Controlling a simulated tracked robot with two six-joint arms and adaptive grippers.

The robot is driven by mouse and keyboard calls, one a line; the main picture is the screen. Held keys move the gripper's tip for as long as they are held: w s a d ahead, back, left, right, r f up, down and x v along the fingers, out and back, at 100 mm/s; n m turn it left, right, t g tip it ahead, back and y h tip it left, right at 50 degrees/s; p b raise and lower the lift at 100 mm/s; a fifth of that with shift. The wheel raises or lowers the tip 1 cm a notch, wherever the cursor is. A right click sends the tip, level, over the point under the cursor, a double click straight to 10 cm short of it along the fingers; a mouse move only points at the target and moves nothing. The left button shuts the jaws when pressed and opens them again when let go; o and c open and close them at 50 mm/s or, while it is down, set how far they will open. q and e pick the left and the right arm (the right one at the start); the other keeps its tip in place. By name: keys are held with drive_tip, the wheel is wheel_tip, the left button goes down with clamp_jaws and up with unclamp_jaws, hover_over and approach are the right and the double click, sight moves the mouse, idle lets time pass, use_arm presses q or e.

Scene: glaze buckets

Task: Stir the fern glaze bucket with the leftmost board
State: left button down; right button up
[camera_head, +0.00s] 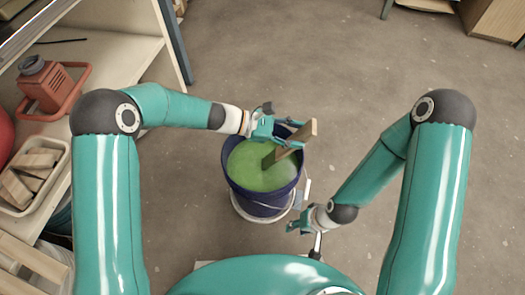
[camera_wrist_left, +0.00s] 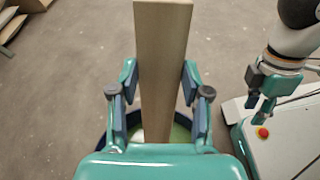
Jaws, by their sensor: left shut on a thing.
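The dark blue bucket (camera_head: 262,204) stands upright on the floor in front of me, filled with green glaze (camera_head: 250,168). My left gripper (camera_head: 284,134) is over the bucket's far rim, shut on a wooden board (camera_head: 309,131). The board is tilted in the head view, and its lower end meets the glaze; its tip is hidden. In the left wrist view the board (camera_wrist_left: 162,60) stands between both fingers (camera_wrist_left: 158,105), with the bucket's rim (camera_wrist_left: 104,128) below. My right gripper (camera_head: 300,226) is low, right of and nearer than the bucket; its jaw opening is unclear.
A pale round base (camera_head: 240,209) shows under the bucket. At the left, a shelf holds a red tool (camera_head: 45,85) and a tray (camera_head: 62,172) of wooden blocks. Wooden slats (camera_head: 30,262) lie at lower left. A cardboard box (camera_head: 495,18) stands at far right. The floor between is clear.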

use_arm(q)
drive_tip(key=shift+s+d+r+p, duration=0.6)
drive_tip(key=shift+r+p, duration=0.5)
drive_tip(key=shift+r, duration=0.9)
drive_tip(key=shift+s+d+r+p, duration=0.35)
drive_tip(key=shift+d+r+p, duration=0.6)
drive_tip(key=shift+r, duration=1.05)
drive_tip(key=shift+s+d+r+p, duration=0.5)
drive_tip(key=shift+r+p, duration=0.75)
drive_tip(key=shift+r, duration=0.85)
drive_tip(key=shift+r+p, duration=1.8)
drive_tip(key=shift+r, duration=0.6)
